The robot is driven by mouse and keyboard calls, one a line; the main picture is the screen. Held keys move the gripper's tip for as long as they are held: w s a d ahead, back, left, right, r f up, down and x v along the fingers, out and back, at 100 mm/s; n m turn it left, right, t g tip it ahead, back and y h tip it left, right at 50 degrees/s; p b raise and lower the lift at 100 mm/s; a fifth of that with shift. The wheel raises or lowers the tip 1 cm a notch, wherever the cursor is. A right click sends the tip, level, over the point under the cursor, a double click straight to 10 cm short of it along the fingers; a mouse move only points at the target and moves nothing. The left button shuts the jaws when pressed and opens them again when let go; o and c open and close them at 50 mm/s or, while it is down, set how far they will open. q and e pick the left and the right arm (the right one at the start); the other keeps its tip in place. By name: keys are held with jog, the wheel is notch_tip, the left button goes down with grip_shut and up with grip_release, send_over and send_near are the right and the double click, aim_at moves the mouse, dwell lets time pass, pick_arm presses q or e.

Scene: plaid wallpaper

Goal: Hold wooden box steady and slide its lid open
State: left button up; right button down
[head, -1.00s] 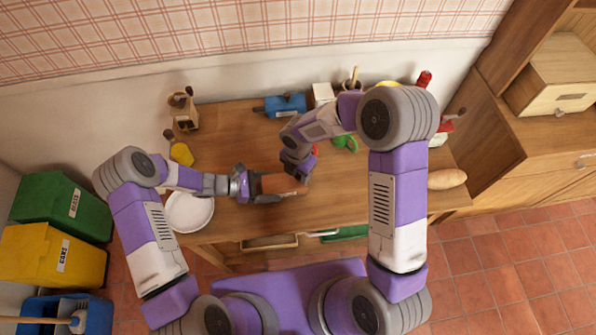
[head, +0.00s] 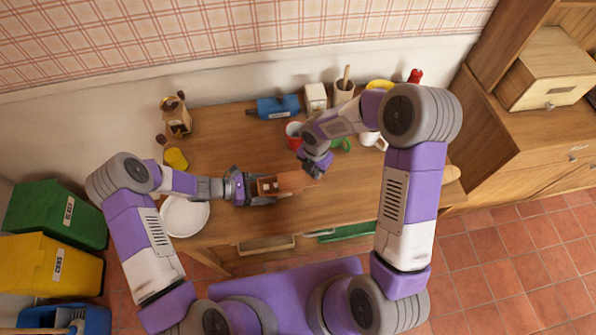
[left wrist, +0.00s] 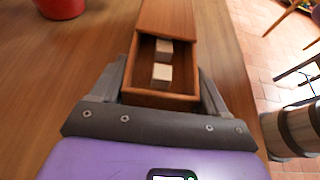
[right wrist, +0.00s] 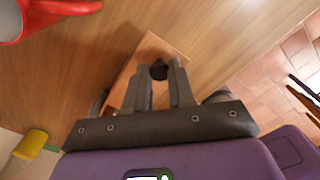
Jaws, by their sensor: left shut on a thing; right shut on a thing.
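The wooden box (head: 265,186) is on the table and partly open, also seen in the left wrist view (left wrist: 158,99). Its reddish-brown lid (head: 296,181) is slid toward the right and still covers the far part in the left wrist view (left wrist: 166,18). Two pale wooden blocks (left wrist: 162,61) show in the open near part. My left gripper (head: 254,188) is shut on the box, with a finger along each side (left wrist: 160,92). My right gripper (head: 315,170) is shut on the lid's dark knob (right wrist: 159,68), above the lid (right wrist: 146,52).
A red mug (head: 294,133) stands behind the box, near my right gripper. A white plate (head: 185,216) lies left of my left gripper. A blue tool (head: 279,107), a yellow-topped item (head: 176,158) and a utensil pot (head: 343,92) stand farther back. The table right of the lid is clear.

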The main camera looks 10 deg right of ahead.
jog(key=shift+d, duration=0.7)
pick_arm(q)
jog(key=shift+a, duration=0.1)
pick_arm(e)
jog(key=c, duration=0.9)
grip_release()
jog(key=shift+c, duration=0.2)
jog(key=shift+r, duration=0.1)
notch_tip(320, 180, up, 12)
